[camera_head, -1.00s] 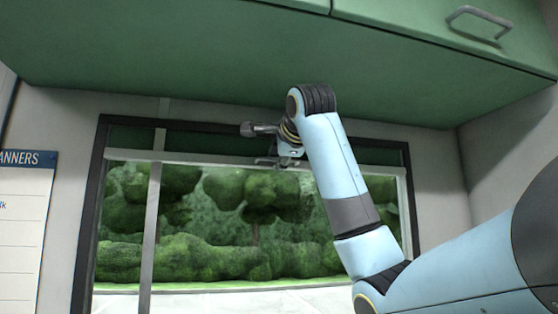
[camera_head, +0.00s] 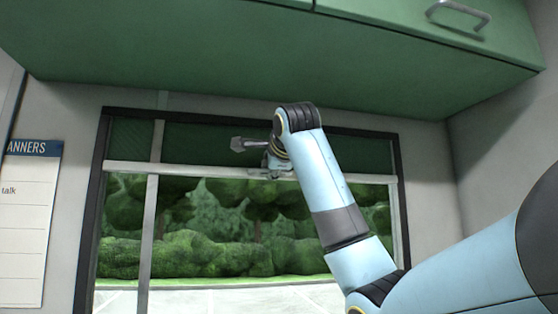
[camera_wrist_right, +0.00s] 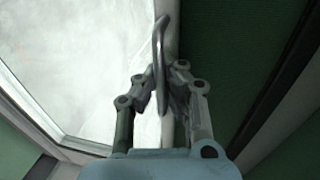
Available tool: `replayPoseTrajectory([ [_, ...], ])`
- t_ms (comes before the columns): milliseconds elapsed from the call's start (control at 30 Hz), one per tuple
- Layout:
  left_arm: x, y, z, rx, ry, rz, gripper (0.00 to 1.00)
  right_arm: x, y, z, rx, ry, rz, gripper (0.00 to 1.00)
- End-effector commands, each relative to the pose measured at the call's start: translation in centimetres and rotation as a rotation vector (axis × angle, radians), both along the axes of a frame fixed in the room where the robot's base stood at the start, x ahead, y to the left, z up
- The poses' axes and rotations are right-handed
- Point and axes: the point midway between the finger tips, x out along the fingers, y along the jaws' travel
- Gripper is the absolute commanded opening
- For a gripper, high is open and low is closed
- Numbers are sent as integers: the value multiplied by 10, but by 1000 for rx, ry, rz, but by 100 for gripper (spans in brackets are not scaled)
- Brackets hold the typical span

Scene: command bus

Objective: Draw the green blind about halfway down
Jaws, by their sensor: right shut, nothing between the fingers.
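The green blind (camera_head: 205,145) hangs inside the top of the dark window frame and covers a small upper part of the window. Its pale bottom bar (camera_head: 225,174) runs across the window, roughly level. My right gripper (camera_head: 274,166) is at the bar near the middle of the window. In the right wrist view the shut fingers (camera_wrist_right: 162,88) are beside the pale bar (camera_wrist_right: 170,45), with the blind's green cloth (camera_wrist_right: 225,60) to the right. A thin grey curved piece (camera_wrist_right: 159,45) shows at the fingers; I cannot tell whether it is a pull. My left gripper is out of view.
A green overhead cabinet (camera_head: 200,50) with a metal handle (camera_head: 458,16) juts out above the window and my right wrist. The window below the bar is clear, with hedges outside.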

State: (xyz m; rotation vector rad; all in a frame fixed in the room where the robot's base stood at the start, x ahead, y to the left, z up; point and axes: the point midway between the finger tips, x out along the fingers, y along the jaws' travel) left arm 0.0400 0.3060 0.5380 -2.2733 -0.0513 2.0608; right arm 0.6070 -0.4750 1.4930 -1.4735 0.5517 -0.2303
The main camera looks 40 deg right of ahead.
Motion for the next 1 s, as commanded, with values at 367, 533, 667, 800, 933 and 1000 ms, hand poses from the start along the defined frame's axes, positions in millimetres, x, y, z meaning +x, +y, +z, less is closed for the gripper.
replayPoseTrajectory([
  [367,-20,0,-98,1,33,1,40,11,0,-134,-1,5,1,0],
  [533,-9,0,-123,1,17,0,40,11,0,-174,-1,4,0,0],
  [667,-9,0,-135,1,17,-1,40,10,0,-195,-1,4,0,0],
  [800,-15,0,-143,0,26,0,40,10,0,-207,-1,2,0,0],
  [933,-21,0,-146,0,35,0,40,10,0,-212,0,0,0,0],
  [1000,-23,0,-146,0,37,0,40,10,0,-213,0,0,1,0],
])
